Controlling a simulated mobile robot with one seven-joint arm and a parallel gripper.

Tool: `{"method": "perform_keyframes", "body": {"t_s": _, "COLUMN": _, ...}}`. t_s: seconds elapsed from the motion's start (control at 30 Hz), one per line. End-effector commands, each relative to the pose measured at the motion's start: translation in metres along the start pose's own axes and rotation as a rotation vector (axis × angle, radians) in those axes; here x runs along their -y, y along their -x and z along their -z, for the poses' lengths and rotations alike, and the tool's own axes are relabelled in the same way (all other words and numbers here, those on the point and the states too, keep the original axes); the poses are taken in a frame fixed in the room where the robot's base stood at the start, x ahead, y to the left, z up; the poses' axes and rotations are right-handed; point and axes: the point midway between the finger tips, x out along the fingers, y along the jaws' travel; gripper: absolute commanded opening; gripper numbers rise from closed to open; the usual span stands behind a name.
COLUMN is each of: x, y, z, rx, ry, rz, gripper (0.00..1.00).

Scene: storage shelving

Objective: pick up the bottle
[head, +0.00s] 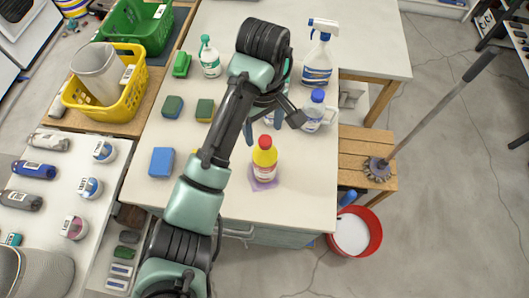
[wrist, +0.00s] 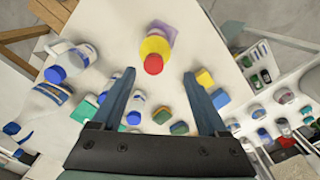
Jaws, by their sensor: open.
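A yellow bottle with a red cap (head: 265,158) stands upright on a purple cloth (head: 263,184) on the white table. In the wrist view the yellow bottle (wrist: 155,45) is seen from above, beyond and between my fingertips. My gripper (head: 271,124) is open and empty, above the table and just behind the yellow bottle in the head view. Its two fingers (wrist: 158,75) point toward the bottle without touching it. Part of the table behind my arm is hidden.
Sponges, including a blue one (head: 162,162), lie on the table's left side. A yellow basket (head: 130,95) and green basket (head: 150,30) stand further left. A red bucket (head: 372,232) and a wooden bench (head: 365,150) are on the right. The table front beside the yellow bottle is clear.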

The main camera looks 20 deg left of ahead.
Motion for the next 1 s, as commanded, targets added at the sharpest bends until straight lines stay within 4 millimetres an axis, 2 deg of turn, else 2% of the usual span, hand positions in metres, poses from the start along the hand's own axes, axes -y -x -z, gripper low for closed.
{"method": "perform_keyframes", "body": {"t_s": 0.03, "x": -0.001, "y": -0.014, "z": 0.0, "rx": 0.0, "ry": 0.0, "rz": -0.001, "gripper": 0.77}}
{"method": "perform_keyframes", "body": {"t_s": 0.37, "x": -0.002, "y": -0.031, "z": 0.002, "rx": -0.002, "ry": -0.001, "rz": -0.001, "gripper": 0.77}}
{"method": "perform_keyframes", "body": {"t_s": 0.7, "x": -0.007, "y": -0.071, "z": 0.008, "rx": -0.001, "ry": 0.0, "rz": 0.0, "gripper": 0.77}}
{"method": "perform_keyframes", "body": {"t_s": 1.0, "x": -0.007, "y": -0.077, "z": 0.008, "rx": -0.003, "ry": -0.002, "rz": -0.002, "gripper": 0.77}}
